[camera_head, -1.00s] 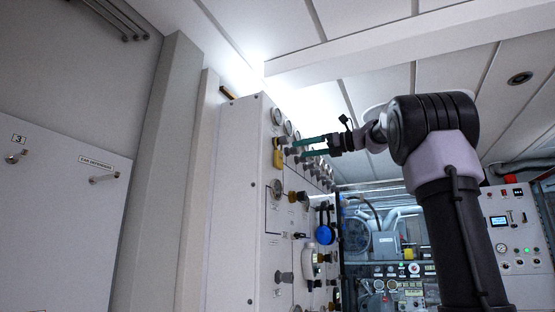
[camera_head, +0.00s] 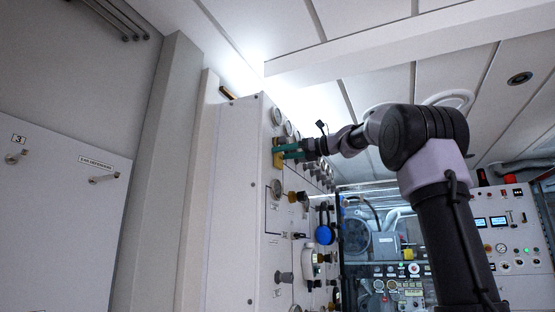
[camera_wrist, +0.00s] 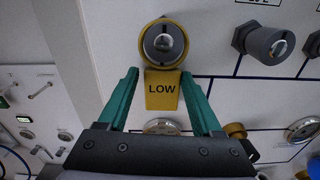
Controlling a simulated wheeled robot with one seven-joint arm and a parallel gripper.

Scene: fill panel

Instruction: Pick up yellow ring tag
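The yellow ring tag (camera_wrist: 162,90) hangs on the panel in the wrist view, its ring around a round grey valve knob and its plate marked LOW pointing down. In the head view the tag (camera_head: 278,159) is a small yellow patch high on the panel front. My gripper (camera_wrist: 162,85) is open, with one green finger on each side of the tag's plate and a visible gap on both sides. In the head view my gripper (camera_head: 284,149) is at the panel beside the tag. The fingers partly cover the tag there.
The white panel (camera_head: 234,200) carries gauges, knobs and a blue round handle (camera_head: 324,235) lower down. In the wrist view another grey knob (camera_wrist: 268,46) sticks out at the right, and a brass fitting (camera_wrist: 236,131) lies below right of the tag.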

